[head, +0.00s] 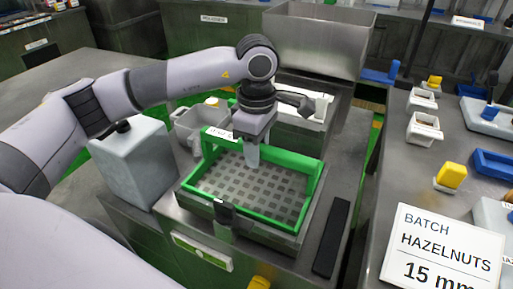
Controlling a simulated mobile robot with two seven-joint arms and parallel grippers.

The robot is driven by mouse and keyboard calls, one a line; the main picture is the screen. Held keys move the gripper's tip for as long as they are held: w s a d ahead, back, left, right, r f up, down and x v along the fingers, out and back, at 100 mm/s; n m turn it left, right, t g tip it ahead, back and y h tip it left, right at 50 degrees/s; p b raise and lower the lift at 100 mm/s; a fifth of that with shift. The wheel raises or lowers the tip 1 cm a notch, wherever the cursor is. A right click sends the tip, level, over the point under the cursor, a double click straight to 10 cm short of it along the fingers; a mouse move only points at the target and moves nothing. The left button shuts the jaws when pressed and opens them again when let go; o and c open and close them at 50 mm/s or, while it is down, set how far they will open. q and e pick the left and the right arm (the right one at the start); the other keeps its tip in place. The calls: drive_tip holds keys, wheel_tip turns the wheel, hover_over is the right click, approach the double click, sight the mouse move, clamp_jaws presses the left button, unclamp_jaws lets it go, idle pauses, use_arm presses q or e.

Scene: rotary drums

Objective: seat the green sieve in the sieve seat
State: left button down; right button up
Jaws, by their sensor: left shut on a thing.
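The green sieve (282,216) has a rectangular green rim, a perforated grey mesh and a raised green bar along its far side. My left gripper (252,158) points down at that bar from above and is shut on it. The sieve lies over the grey metal sieve seat (262,236), roughly lined up with it. I cannot tell whether its rim rests fully down in the seat. The fingers hide part of the bar and mesh. My right gripper is not in view.
A grey block-shaped container (133,165) stands left of the seat. A steel hopper (318,38) is behind. A dark bar (332,238) lies at the right. A sign (443,250) reading "BATCH HAZELNUTS 15 mm" and small bins (424,128) stand on the right bench.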

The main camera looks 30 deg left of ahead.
use_arm(q)
drive_tip(key=c, duration=0.8)
unclamp_jaws()
drive_tip(key=shift+o, duration=0.4)
wheel_tip(320, 180, up, 7)
drive_tip(key=shift+r, duration=0.15)
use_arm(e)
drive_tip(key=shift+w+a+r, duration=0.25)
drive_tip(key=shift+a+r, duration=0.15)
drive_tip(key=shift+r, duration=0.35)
